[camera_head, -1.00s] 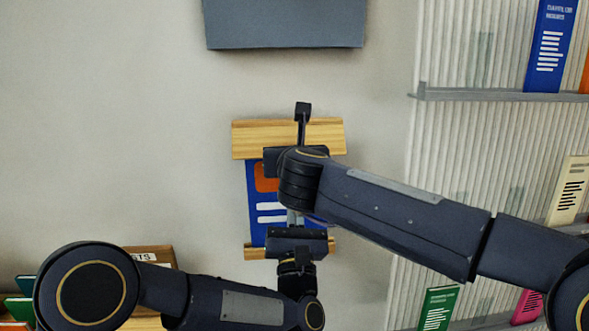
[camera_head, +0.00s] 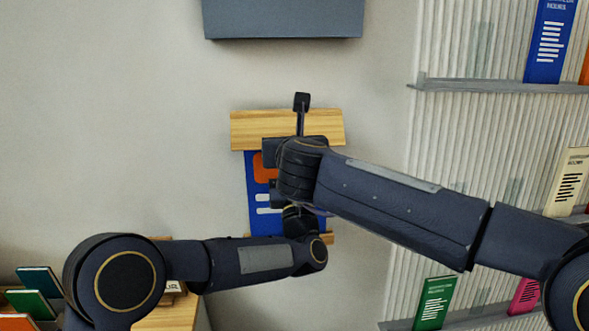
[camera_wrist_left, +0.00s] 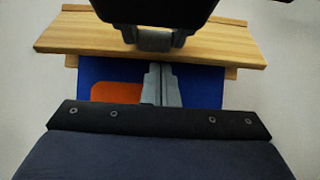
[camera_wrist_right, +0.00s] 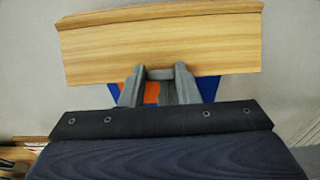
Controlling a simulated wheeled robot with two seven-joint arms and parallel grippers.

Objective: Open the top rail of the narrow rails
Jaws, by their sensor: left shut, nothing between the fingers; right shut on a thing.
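The wooden top rail (camera_head: 245,131) is on the wall above a blue poster (camera_head: 258,223) with an orange patch. In the left wrist view the rail's board (camera_wrist_left: 90,37) shows a narrower wooden strip behind its lower edge. My right gripper (camera_wrist_right: 160,88) is shut on the top rail at the middle of its lower edge. My left gripper (camera_wrist_left: 155,72) is shut and empty, its fingertips together in front of the poster just below the rail. In the head view my right arm hides much of both grippers and the poster's middle.
A grey box (camera_head: 285,22) is on the wall above. The lower wooden rail (camera_head: 331,238) is partly hidden. At right is a ribbed panel with shelves (camera_head: 490,86) and books. Books (camera_head: 36,280) and a wooden box (camera_head: 172,315) stand at lower left. Wall left of the poster is clear.

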